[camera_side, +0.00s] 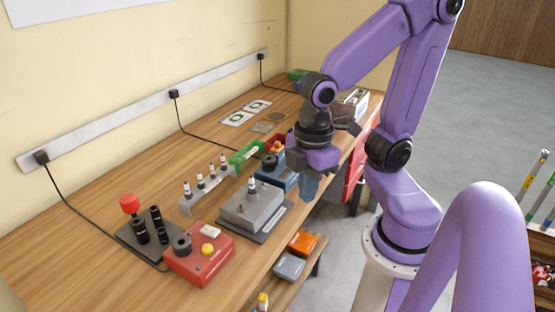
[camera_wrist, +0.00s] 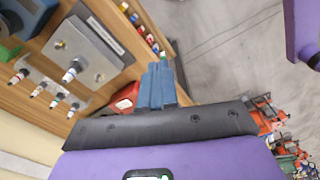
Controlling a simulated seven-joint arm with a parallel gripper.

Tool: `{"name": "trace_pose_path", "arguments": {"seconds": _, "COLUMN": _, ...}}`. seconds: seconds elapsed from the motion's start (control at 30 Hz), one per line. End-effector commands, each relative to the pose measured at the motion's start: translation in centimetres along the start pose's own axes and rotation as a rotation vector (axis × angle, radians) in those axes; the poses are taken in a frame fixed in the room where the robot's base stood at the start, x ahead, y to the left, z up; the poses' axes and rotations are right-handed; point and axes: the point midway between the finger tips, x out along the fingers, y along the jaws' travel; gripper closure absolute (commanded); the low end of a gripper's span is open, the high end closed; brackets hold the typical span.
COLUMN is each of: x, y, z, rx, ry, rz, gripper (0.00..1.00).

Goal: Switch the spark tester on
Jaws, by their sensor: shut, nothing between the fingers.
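A red box (camera_side: 200,254) with a dark round knob (camera_side: 182,245), a yellow button (camera_side: 208,249) and a pale switch-like piece (camera_side: 210,231) sits at the near end of the bench. It looks like the spark tester, but I can read no label. I cannot tell how its switch is set. In the wrist view a red part (camera_wrist: 125,98) shows, partly hidden behind my gripper. My gripper (camera_side: 309,188) is shut and empty, with its blue fingers (camera_wrist: 160,84) pointing down by the bench's front edge, beyond the red box and apart from it.
A grey block (camera_side: 250,207) holding a spark plug stands between the red box and a blue box (camera_side: 276,176). A rack of several plugs (camera_side: 207,184) is behind. A black plate with a red knob (camera_side: 129,204) is left of the red box. Bins (camera_side: 302,242) sit below.

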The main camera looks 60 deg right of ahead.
Motion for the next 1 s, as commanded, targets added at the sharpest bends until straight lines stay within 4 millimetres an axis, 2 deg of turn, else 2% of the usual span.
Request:
{"name": "trace_pose_path", "arguments": {"seconds": 0.23, "x": -0.8, "y": 5.8, "z": -1.1, "rx": -0.064, "ry": -0.007, "rz": 0.004, "gripper": 1.00}}
{"name": "trace_pose_path", "arguments": {"seconds": 0.47, "x": -1.5, "y": 11.4, "z": -0.6, "rx": -0.134, "ry": -0.014, "rz": 0.005, "gripper": 1.00}}
{"name": "trace_pose_path", "arguments": {"seconds": 0.77, "x": -2.3, "y": 18.9, "z": 2.6, "rx": -0.224, "ry": -0.020, "rz": 0.003, "gripper": 1.00}}
{"name": "trace_pose_path", "arguments": {"seconds": 1.0, "x": -2.7, "y": 24.3, "z": 7.1, "rx": -0.297, "ry": -0.025, "rz": -0.001, "gripper": 1.00}}
